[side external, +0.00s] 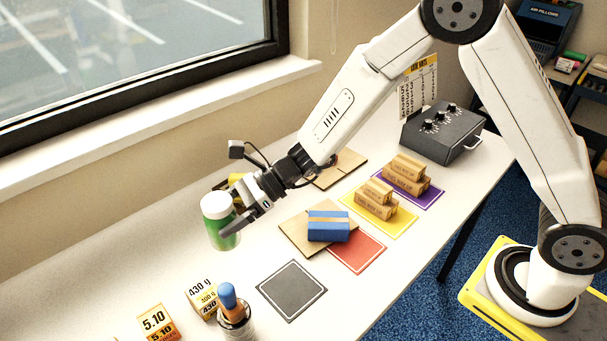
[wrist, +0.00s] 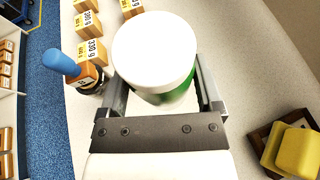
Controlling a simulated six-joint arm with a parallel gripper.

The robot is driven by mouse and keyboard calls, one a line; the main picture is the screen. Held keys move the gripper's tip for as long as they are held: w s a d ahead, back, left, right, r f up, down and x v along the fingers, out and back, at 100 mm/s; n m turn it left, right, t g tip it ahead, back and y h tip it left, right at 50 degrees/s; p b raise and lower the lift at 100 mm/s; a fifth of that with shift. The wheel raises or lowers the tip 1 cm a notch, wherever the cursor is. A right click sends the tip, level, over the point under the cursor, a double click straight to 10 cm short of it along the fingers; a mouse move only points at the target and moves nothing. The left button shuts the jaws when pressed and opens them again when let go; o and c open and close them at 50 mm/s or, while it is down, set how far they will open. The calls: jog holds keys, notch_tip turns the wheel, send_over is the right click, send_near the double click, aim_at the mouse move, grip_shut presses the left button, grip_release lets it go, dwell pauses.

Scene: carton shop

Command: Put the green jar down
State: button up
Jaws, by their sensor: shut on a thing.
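The green jar (side external: 222,233) has a white lid and stands upright between the fingers of my gripper (side external: 238,212) at the left part of the table. In the wrist view its white lid (wrist: 154,52) fills the upper middle, with a little green showing below it. My gripper, also in the wrist view (wrist: 160,95), is shut on the jar with a finger on each side. I cannot tell whether the jar's base touches the table.
A grey square mat (side external: 291,290) lies to the right of the jar, with a red mat (side external: 362,254) and a blue box (side external: 328,227) beyond. A blue-handled tool stands in a holder (side external: 236,325) in front. Number-marked boxes (side external: 157,323) stand nearby. A yellow thing (wrist: 291,150) sits in a dark tray.

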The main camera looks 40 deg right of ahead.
jog(key=shift+s+a, duration=0.2)
jog(key=shift+a, duration=0.2)
jog(key=shift+w, duration=0.1)
jog(key=w+a+f, duration=0.6)
jog(key=w+f, duration=0.3)
jog(key=w, duration=0.3)
jog(key=shift+f, duration=0.25)
jog(key=shift+w+f, duration=0.2)
jog(key=shift+f, duration=1.55)
